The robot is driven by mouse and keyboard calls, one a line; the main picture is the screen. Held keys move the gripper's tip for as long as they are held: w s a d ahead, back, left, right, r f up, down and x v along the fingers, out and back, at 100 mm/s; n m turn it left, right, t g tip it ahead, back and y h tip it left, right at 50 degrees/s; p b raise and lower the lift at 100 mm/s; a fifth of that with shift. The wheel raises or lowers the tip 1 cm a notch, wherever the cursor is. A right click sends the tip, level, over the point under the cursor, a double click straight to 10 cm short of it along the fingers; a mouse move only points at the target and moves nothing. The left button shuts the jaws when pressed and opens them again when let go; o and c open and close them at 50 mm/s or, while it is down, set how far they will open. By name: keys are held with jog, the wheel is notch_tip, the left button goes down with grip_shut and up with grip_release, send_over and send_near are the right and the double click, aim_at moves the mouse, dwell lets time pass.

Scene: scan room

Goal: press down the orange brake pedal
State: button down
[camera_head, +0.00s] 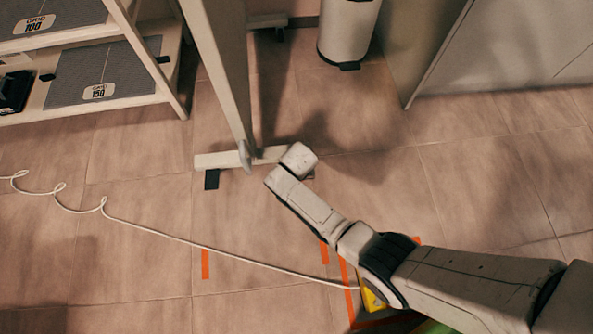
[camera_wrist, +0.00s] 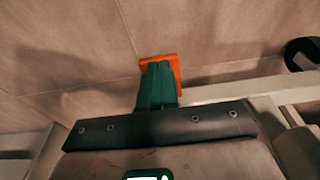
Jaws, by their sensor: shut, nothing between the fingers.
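The orange brake pedal (camera_wrist: 178,66) shows in the wrist view as an orange plate around the tips of my gripper (camera_wrist: 158,66). The green fingers are shut together with nothing between them. Their tips overlap the pedal in the picture and hide its middle; I cannot tell whether they touch it. In the head view the end of my arm is beside the pale foot bar (camera_head: 222,160) of an upright stand (camera_head: 222,70). There the pedal and my fingertips are hidden behind my wrist.
Pale bars (camera_wrist: 235,89) and a dark round part (camera_wrist: 302,53) lie near my gripper. A shelf (camera_head: 160,95) stands at the left, a white bin (camera_head: 347,28) at the back. A white cable (camera_head: 190,241) crosses the floor. Orange tape (camera_head: 205,264) marks the tiles. Floor right of the stand is clear.

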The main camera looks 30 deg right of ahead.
jog(key=shift+s+f, duration=0.15)
jog(key=shift+f, duration=0.2)
jog(key=shift+r, duration=0.15)
jog(key=shift+r+p, duration=0.75)
jog(key=shift+p, duration=0.1)
jog(key=shift+r+p, duration=0.65)
jog(key=shift+r, duration=0.05)
jog(key=s+a+r+p, duration=0.3)
jog(key=s+r+p, duration=0.3)
jog(key=r+p, duration=0.2)
notch_tip(320, 180, up, 2)
jog(key=shift+s+r+p, duration=0.1)
jog(key=shift+s+p, duration=0.2)
